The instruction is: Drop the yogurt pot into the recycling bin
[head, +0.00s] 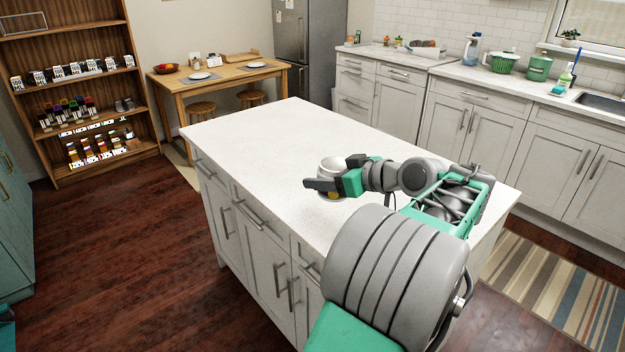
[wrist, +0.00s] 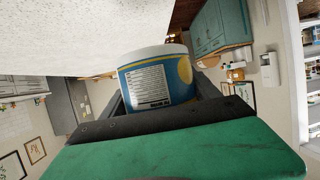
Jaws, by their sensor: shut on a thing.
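The yogurt pot (wrist: 158,79) is blue with a white label, a yellow patch and a pale rim. My gripper (wrist: 160,100) is shut on it in the wrist view, with a dark finger on each side. In the head view the pot (head: 330,166) shows as a white round shape behind my gripper (head: 325,188), over the white island top. I cannot tell whether the pot touches the top. No recycling bin can be made out in either view.
The white island (head: 270,140) has a clear top and stands under my arm. A wooden shelf unit (head: 75,95) with several small goods is at the left. A dining table (head: 215,78) with plates and stools stands behind. Dark wooden floor (head: 130,250) is open at the left.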

